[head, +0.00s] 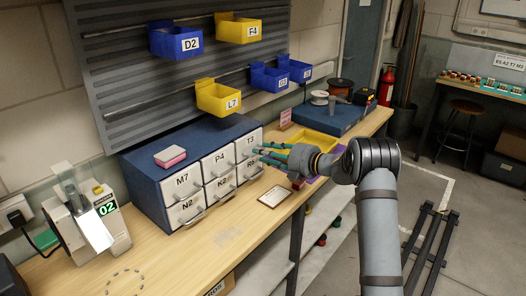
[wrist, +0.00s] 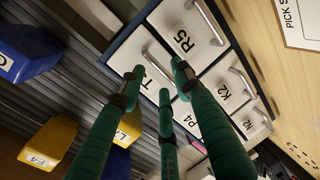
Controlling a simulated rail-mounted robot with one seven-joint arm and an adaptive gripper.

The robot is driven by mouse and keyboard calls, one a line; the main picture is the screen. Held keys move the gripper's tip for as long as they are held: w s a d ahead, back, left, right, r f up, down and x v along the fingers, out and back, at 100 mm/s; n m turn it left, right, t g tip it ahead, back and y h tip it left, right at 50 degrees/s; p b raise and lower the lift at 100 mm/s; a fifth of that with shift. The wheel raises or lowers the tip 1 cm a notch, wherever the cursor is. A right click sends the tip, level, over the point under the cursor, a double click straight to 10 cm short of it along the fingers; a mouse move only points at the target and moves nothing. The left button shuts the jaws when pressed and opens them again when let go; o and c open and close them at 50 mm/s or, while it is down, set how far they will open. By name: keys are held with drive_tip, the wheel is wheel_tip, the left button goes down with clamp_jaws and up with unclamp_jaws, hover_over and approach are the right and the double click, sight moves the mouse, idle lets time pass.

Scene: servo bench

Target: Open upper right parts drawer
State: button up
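A blue cabinet (head: 148,184) holds two rows of white-fronted drawers, all looking shut. The upper right drawer, T3 (head: 250,140), is at the right end of the top row. In the wrist view its front shows at upper middle with a metal handle (wrist: 158,66). My gripper (head: 264,154) has green fingers that point at this drawer's front. In the wrist view the fingers (wrist: 160,75) are spread apart with nothing held, and their tips lie on either side of the handle. Whether they touch it I cannot tell. The fingers partly hide the T3 and R5 fronts.
Blue and yellow bins (head: 218,98) hang above on the rack. A framed card (head: 275,195) lies before the cabinet, and a yellow tray (head: 305,143) stands to its right. The bench front is mostly clear.

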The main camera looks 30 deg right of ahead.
drive_tip(key=shift+w+a+f, duration=0.1)
drive_tip(key=shift+w+a, duration=0.15)
drive_tip(key=shift+w, duration=0.35)
drive_tip(key=c, duration=0.3)
clamp_jaws()
